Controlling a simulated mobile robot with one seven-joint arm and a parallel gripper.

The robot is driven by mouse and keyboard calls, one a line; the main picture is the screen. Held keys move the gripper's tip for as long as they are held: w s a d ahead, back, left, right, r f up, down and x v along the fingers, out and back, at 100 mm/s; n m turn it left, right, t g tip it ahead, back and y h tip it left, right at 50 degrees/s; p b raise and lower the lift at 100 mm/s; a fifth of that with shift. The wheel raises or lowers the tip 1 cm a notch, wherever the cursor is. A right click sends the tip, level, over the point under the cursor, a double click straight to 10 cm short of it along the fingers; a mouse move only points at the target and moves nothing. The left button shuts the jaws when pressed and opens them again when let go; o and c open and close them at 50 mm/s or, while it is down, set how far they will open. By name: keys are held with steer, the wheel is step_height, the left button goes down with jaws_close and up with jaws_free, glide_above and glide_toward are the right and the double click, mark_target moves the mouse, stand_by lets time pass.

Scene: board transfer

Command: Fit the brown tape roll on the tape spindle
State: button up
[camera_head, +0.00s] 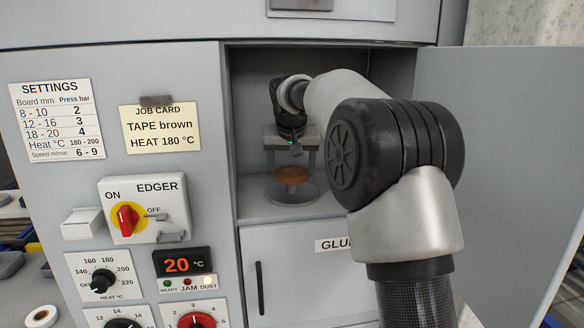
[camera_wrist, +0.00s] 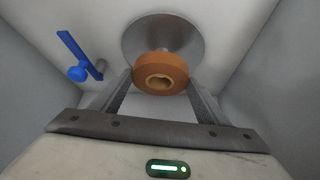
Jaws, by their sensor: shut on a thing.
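The brown tape roll (camera_head: 292,172) is in the open compartment of the grey machine. My gripper (camera_head: 292,161) reaches in from above and is shut on the roll. In the wrist view, the roll (camera_wrist: 148,83) sits between the two fingertips (camera_wrist: 160,88), its hole facing the camera. The tape spindle's round grey plate (camera_head: 302,195) is beneath the roll, and it also shows beyond the roll in the wrist view (camera_wrist: 141,37). The roll hides most of the spindle's post. I cannot tell whether the roll is around the post or just above it.
Compartment walls stand close on both sides, with an open door (camera_head: 500,150) at the right. A blue lever (camera_wrist: 80,55) is left of the plate in the wrist view. The edger switch (camera_head: 143,210) and job card (camera_head: 160,129) are on the left panel. A white roll (camera_head: 40,317) lies lower left.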

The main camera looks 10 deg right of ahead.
mark_target(292, 180)
steer(key=shift+f+b, duration=1.15)
steer(key=shift+f, duration=0.65)
steer(key=o, duration=1.2)
steer(key=v, duration=1.7)
steer(key=shift+s+r, duration=0.15)
steer(key=shift+r, duration=0.05)
